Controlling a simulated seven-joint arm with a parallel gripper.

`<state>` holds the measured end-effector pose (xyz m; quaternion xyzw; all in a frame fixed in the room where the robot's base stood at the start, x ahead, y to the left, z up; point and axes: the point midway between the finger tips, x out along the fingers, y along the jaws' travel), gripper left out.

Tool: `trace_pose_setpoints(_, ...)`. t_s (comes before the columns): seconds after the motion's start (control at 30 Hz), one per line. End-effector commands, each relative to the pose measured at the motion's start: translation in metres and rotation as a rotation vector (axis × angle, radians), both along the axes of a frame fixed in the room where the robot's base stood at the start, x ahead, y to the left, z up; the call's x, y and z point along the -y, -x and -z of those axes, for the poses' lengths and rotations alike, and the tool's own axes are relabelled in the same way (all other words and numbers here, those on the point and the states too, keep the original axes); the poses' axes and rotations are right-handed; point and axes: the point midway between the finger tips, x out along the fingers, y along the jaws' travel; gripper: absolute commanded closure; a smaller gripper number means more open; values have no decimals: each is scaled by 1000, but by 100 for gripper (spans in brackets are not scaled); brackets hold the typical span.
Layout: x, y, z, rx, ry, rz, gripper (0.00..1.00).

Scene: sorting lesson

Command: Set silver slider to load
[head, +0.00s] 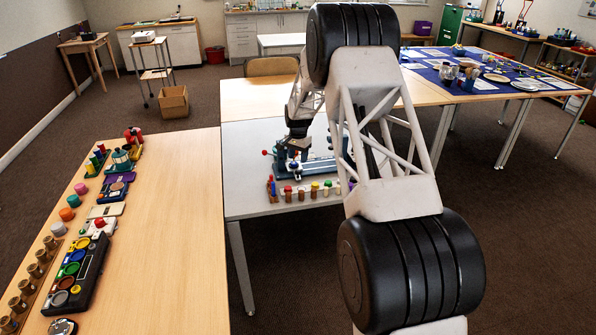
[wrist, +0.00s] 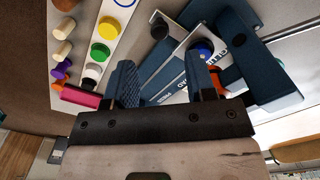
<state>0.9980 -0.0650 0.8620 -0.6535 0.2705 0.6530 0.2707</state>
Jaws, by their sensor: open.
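A dark blue device (head: 318,170) stands on the grey table, partly hidden behind my arm in the head view. In the wrist view its blue body (wrist: 240,45) lies beyond my fingers, with printed lettering too tilted to read fully. A silver slider piece (wrist: 182,52) with a blue round knob (wrist: 203,48) shows near the right finger; a black knob (wrist: 159,28) is on a second pale strip to its left. My gripper (wrist: 165,82) is open, its two blue pads spread over the device. I cannot tell whether a finger touches the slider or which marking it is at.
A row of coloured pegs (head: 300,192) stands along the front of the device; some show at upper left in the wrist view. A red ball handle (head: 265,152) sticks out at the device's left. The wooden table (head: 165,250) at left holds many sorting pieces.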

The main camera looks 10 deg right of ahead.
Motion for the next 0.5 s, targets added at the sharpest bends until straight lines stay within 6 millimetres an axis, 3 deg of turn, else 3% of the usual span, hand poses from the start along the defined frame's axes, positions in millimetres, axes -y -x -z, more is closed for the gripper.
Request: trace_pose_setpoints(0.5, 0, 0, 56, -1, -1, 0, 49)
